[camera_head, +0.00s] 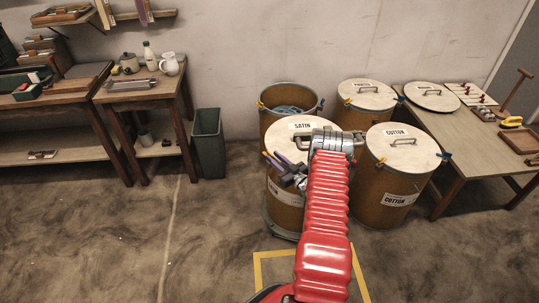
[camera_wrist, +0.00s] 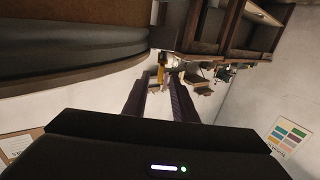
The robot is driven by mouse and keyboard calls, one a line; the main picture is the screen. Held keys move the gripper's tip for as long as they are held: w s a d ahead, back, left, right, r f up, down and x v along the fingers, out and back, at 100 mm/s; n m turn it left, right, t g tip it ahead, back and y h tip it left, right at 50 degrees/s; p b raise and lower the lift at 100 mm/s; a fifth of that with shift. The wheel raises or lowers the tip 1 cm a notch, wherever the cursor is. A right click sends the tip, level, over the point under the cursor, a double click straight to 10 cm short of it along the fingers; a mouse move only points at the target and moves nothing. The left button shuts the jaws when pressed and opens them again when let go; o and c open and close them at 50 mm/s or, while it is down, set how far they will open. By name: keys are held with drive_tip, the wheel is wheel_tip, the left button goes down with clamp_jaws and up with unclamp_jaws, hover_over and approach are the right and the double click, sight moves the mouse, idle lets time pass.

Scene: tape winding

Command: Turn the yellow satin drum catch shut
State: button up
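The satin drum (camera_head: 284,209) is a brown drum with a pale lid (camera_head: 300,125) lettered SATIN, standing in the middle of the head view. The lid lies on top, partly behind my red arm. My gripper (camera_head: 271,158) is at the drum's left side, near the rim, with its dark purple fingers pointing left. In the wrist view my gripper (camera_wrist: 160,82) has its fingers apart. A small yellow piece (camera_wrist: 161,72), apparently the catch, shows between or just beyond the fingertips. I cannot tell whether they touch it, nor how the catch is turned.
An open drum (camera_head: 270,121) with blue contents stands behind. A cotton drum (camera_head: 398,203) and another lidded drum (camera_head: 353,119) stand to the right, beside a table (camera_head: 455,150). A green bin (camera_head: 208,148) and a wooden side table (camera_head: 135,97) are left. Floor at front left is clear.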

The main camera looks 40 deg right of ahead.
sight(269, 153)
drive_tip(key=shift+w+d, duration=0.1)
drive_tip(key=shift+w, duration=1.85)
clamp_jaws()
drive_tip(key=shift+a, duration=0.2)
drive_tip(key=shift+d, duration=0.1)
